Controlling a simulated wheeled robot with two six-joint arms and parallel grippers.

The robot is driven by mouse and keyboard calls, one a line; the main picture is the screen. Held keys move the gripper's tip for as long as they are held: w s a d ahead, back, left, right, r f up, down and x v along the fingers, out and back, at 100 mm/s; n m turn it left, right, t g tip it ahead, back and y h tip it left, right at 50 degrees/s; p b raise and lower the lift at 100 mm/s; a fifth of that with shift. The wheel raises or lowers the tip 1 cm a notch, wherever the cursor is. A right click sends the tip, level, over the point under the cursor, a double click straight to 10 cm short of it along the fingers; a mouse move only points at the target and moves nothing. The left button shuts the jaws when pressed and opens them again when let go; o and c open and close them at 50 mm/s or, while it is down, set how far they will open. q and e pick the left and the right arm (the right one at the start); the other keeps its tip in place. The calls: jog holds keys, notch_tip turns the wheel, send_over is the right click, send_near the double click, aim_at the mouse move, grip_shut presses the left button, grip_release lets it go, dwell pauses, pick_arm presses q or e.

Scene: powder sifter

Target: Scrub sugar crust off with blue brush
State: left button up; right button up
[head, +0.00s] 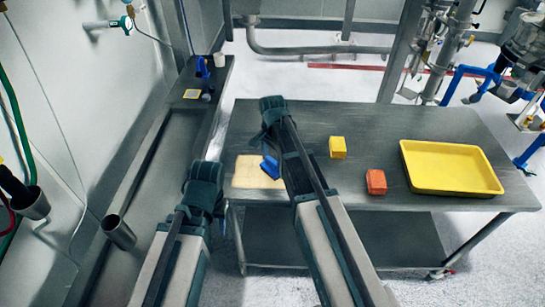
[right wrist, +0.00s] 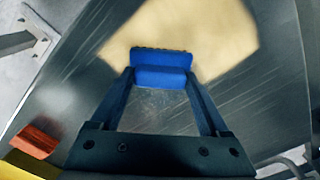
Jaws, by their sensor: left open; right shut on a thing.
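The sugar crust (head: 248,178) is a flat tan patch at the front left corner of the steel table; it also shows in the right wrist view (right wrist: 200,35). My right gripper (head: 272,160) is shut on the blue brush (head: 269,167), which in the right wrist view (right wrist: 161,70) sits between both fingertips over the near edge of the crust. I cannot tell whether the bristles press on it. My right arm hides part of the crust's right side in the head view. My left gripper (head: 204,190) is open and empty, left of the table; its fingers are mostly hidden.
On the steel table (head: 300,113) stand a yellow block (head: 338,147), an orange-red block (head: 376,182) and a yellow tray (head: 450,168). A steel trough (head: 160,172) runs along the left wall, with small items at its far end. The table's back is clear.

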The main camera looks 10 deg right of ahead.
aim_at(272, 174)
jog(key=shift+s, duration=0.1)
jog(key=shift+s+a+f, duration=0.1)
jog(key=shift+s+a, duration=0.15)
jog(key=shift+s, duration=0.6)
jog(key=shift+s+a, duration=0.25)
jog(key=shift+s, duration=0.55)
jog(key=shift+s+a, duration=0.25)
jog(key=shift+s, duration=0.6)
jog(key=shift+s+a, duration=0.2)
jog(key=shift+s, duration=0.6)
jog(key=shift+w+a, duration=0.1)
jog(key=shift+w+a, duration=0.25)
jog(key=shift+a, duration=0.8)
jog(key=shift+w+d, duration=0.2)
jog(key=shift+w, duration=0.55)
jog(key=shift+w+d, duration=0.15)
jog(key=shift+w, duration=0.6)
jog(key=shift+w+d, duration=0.15)
jog(key=shift+w, duration=0.15)
